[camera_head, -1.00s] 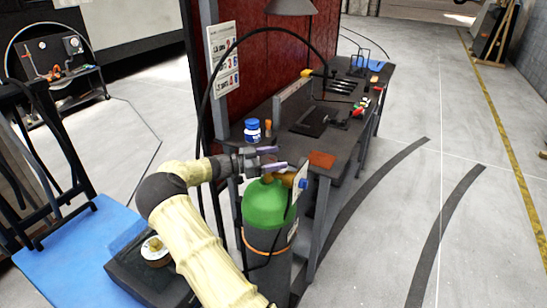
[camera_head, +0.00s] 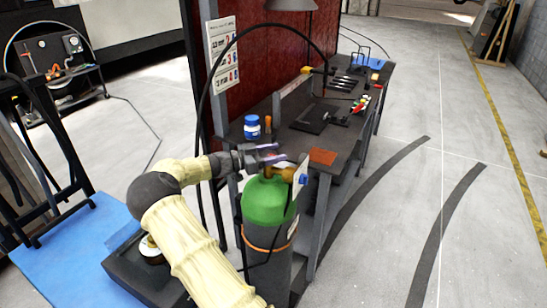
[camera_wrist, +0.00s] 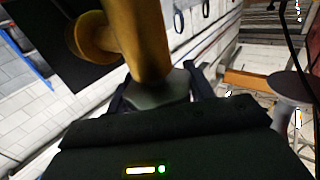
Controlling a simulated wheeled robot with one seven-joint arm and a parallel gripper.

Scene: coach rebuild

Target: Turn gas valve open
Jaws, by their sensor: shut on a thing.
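A gas cylinder (camera_head: 266,207) with a green shoulder and dark body stands upright at the bench's near end. Its brass valve (camera_head: 284,173) is on top, with a blue part (camera_head: 303,179) on the right side. My gripper (camera_head: 273,153) reaches in from the left at the top of the valve, its fingers close together. In the wrist view the brass valve body (camera_wrist: 145,40) fills the upper middle. A grey piece at its end (camera_wrist: 158,92) lies between my dark fingers, and my gripper (camera_wrist: 160,90) is shut on it. The exact finger contact is partly hidden.
The workbench (camera_head: 345,141) behind the cylinder carries a blue-lidded jar (camera_head: 252,127), tools and an orange-brown block (camera_head: 322,157). A black hose (camera_head: 211,75) arches over it. A blue platform (camera_head: 70,240) lies left. The floor at right is clear.

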